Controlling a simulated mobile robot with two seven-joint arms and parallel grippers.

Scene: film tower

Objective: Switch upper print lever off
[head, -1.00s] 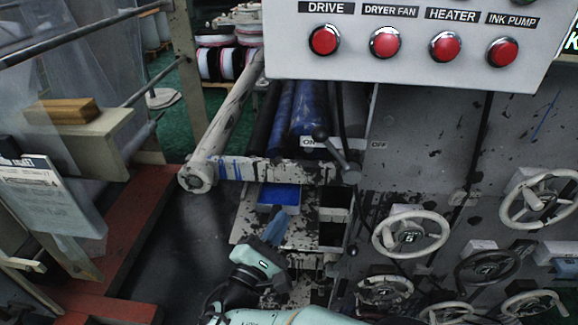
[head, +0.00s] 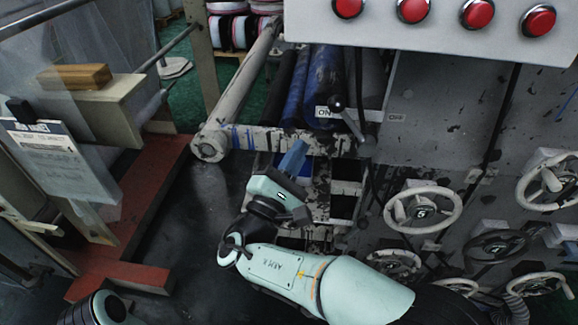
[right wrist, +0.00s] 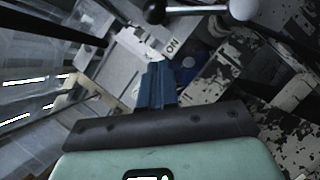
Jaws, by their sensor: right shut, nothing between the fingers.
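The upper print lever (head: 350,124) is a short grey rod with a black ball knob, on the machine's side frame below the button panel. Its knob leans up and left, beside the ON label (head: 323,112); the OFF label (head: 396,117) is to its right. My right gripper (head: 299,150) is shut and empty, its blue fingers pointing up, left of and below the lever, apart from it. In the right wrist view the shut fingers (right wrist: 156,70) point toward the ON label (right wrist: 172,46), with the black knob (right wrist: 153,12) above. My left gripper is not in view.
The button panel (head: 440,30) with red buttons overhangs the lever. Handwheels (head: 423,210) stand out at the right. A blue-stained roller (head: 325,85) lies behind the lever. A red frame beam (head: 140,205) and clear film are at the left.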

